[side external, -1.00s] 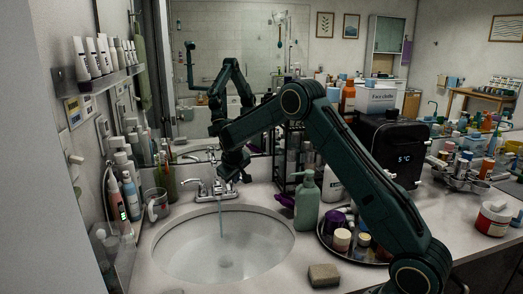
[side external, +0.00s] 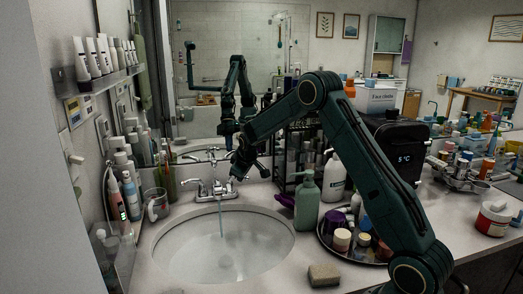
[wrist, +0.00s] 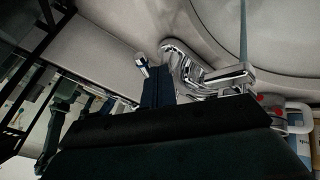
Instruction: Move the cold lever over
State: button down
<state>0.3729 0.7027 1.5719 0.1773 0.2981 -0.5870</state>
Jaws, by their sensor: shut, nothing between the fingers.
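The chrome faucet (side external: 215,190) stands at the back rim of the sink (side external: 170,268), with a thin stream of water (side external: 221,220) falling from its spout. Its right-hand lever, apparently the cold one, shows in the wrist view (wrist: 142,65) as a small chrome handle beside my fingers. Red on the other side of the faucet (wrist: 262,98) suggests the hot side. My gripper (side external: 242,174) is shut and empty, just above and right of the faucet in the side view. In the wrist view my fingers (wrist: 157,88) overlap the lever's edge; I cannot tell whether they touch.
A green pump bottle (side external: 307,202) and a round tray (side external: 330,248) of jars stand right of the sink. A clear mug (side external: 156,204) stands left of the faucet. A brown block (side external: 324,275) lies at the front. A black rack stands behind my gripper.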

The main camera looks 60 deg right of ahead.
jog(key=shift+s+d+n, duration=0.15)
jog(key=shift+d+n, duration=0.35)
jog(key=shift+d, duration=0.25)
jog(key=shift+y, duration=0.3)
jog(key=shift+r, duration=0.15)
jog(key=v, duration=0.9)
jog(key=shift+s+r, duration=0.2)
jog(key=shift+s, duration=0.25)
